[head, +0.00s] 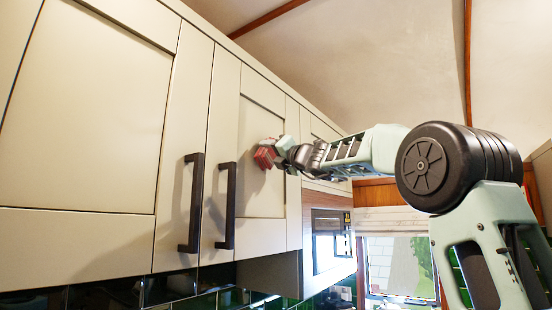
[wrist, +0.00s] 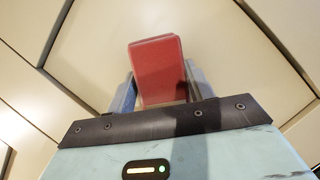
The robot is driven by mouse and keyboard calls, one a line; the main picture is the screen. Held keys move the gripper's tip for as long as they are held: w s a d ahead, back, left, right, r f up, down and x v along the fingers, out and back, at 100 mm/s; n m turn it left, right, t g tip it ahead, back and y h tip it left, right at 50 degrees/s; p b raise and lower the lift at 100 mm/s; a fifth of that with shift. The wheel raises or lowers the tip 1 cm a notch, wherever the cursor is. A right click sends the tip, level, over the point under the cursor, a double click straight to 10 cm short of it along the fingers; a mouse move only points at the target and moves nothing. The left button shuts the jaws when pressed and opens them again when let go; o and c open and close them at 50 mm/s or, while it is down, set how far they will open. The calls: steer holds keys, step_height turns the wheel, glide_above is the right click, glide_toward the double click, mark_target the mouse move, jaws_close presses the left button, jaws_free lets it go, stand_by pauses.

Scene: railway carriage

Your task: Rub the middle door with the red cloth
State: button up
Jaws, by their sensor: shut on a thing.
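The red cloth (head: 263,157) is a folded block held at the tip of my gripper (head: 273,153), in front of the upper right part of the middle door's panel. The middle door (head: 259,199) is cream with a recessed panel and a dark upright handle on its left side; it looks closed. In the wrist view the red cloth (wrist: 157,68) sits between the two fingers of my gripper (wrist: 160,85), with cream door surface beyond. The cloth is at or very near the door; I cannot tell if it touches.
A large cream door (head: 95,110) with its own dark handle (head: 191,203) is on the left. Another door (head: 322,131) lies to the right, partly behind my arm. Green tiles (head: 110,294) run below, and a window (head: 400,268) is at the back.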

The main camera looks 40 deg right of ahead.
mark_target(256, 149)
steer(key=shift+s+a+b, duration=0.25)
steer(key=shift+a, duration=0.45)
steer(key=shift+s+a+b, duration=0.2)
steer(key=shift+a+b, duration=0.05)
steer(key=shift+a, duration=0.45)
steer(key=shift+s+a+b, duration=0.25)
steer(key=shift+a, duration=0.45)
steer(key=shift+w+d, duration=0.1)
steer(key=shift+d, duration=0.15)
steer(key=shift+w+d+f+p, duration=0.1)
steer(key=shift+w+d+p, duration=0.3)
steer(key=shift+d, duration=0.65)
steer(key=shift+w+d+r+p, duration=0.1)
steer(key=shift+w+d+p, duration=0.25)
steer(key=shift+d, duration=0.65)
steer(key=shift+w+d+f+p, duration=0.1)
steer(key=shift+w+d+p, duration=0.3)
steer(key=shift+d, duration=0.65)
steer(key=shift+s+a+b, duration=0.45)
steer(key=shift+a, duration=0.65)
steer(key=shift+s+a+b, duration=0.45)
steer(key=shift+a+b, duration=0.05)
steer(key=shift+a, duration=0.65)
steer(key=shift+s+a+b, duration=0.45)
steer(key=shift+a, duration=0.65)
